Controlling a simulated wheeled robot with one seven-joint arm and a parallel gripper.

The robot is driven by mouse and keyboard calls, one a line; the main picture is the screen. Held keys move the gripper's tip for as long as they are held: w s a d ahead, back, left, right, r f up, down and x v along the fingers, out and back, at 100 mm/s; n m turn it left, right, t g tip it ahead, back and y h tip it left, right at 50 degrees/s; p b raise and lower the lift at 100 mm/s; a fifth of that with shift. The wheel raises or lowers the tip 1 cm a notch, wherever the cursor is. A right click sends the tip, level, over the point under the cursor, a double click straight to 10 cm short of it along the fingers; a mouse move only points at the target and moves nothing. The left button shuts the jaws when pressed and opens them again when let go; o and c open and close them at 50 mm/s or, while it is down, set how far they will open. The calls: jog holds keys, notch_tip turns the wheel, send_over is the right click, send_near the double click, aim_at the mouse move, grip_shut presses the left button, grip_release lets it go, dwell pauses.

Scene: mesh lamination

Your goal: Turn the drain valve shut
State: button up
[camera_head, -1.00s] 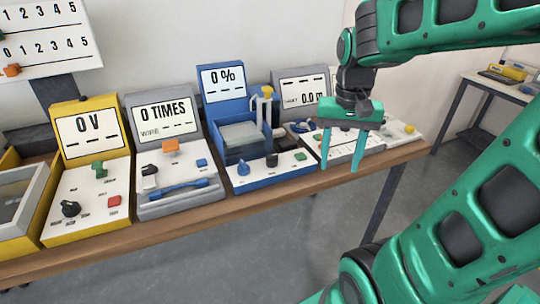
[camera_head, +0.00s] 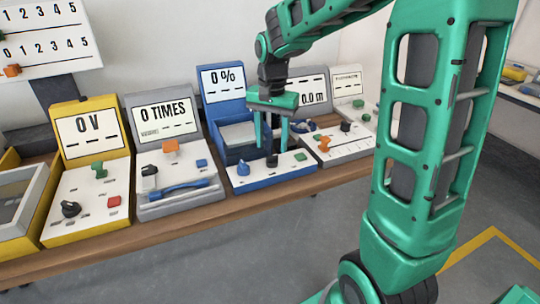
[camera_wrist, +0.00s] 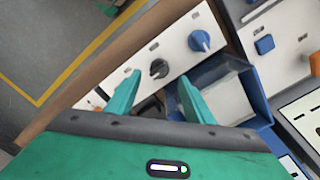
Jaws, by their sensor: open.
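The blue station (camera_head: 222,88) with the "0 %" display has a white front panel with a blue knob (camera_head: 243,168), a black knob (camera_head: 272,161) and a green button (camera_head: 300,157). Their labels are too small to read, so I cannot tell which is the drain valve. My gripper (camera_head: 271,147) is open, pointing down just above the black knob. In the wrist view the black knob (camera_wrist: 159,68) shows between and just beyond my fingertips (camera_wrist: 159,79), apart from them. The blue knob (camera_wrist: 199,40) lies up and right of it.
A blue tank with a pale block (camera_head: 238,135) stands behind the panel. A grey station (camera_head: 168,195) with a blue lever is on the left, and a white panel with an orange knob (camera_head: 324,143) on the right. The wooden table edge (camera_head: 225,208) runs along the front.

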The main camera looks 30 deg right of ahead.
aim_at(272, 155)
jog(key=shift+f, duration=2.7)
jog(key=shift+c, duration=0.3)
jog(key=c, duration=1)
